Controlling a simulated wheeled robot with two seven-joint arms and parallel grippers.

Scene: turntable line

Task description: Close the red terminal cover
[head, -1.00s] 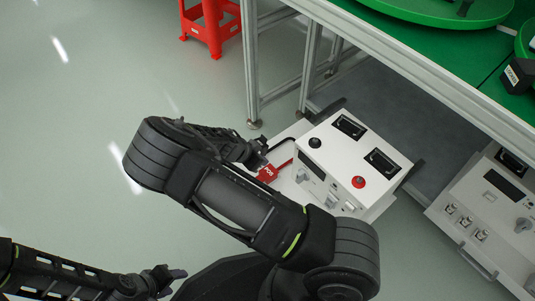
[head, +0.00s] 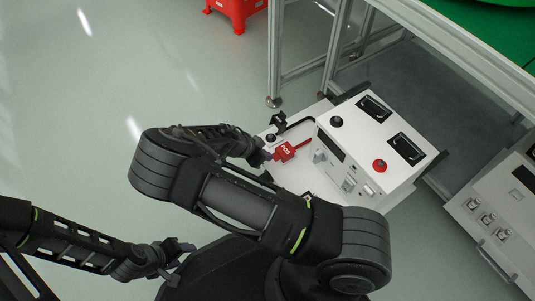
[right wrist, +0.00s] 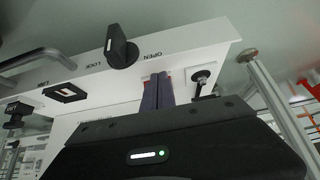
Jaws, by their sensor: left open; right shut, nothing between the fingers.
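The red terminal cover (head: 286,151), marked POS, stands at the left side of the white power unit (head: 372,150) in the head view. My right gripper (head: 264,158) is at the cover's left edge, shut and empty; I cannot tell whether it touches. In the right wrist view its closed fingers (right wrist: 158,91) point at the white panel (right wrist: 185,47), between a black knob near OPEN and LOCK (right wrist: 122,46) and a small black-tipped post (right wrist: 203,78). The cover is mostly hidden there. My left gripper (head: 180,252) is open and empty, low at left, away from the unit.
A second white unit (head: 500,205) is at right. A red stool (head: 238,12) stands on the floor at the back. Floor at left is clear.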

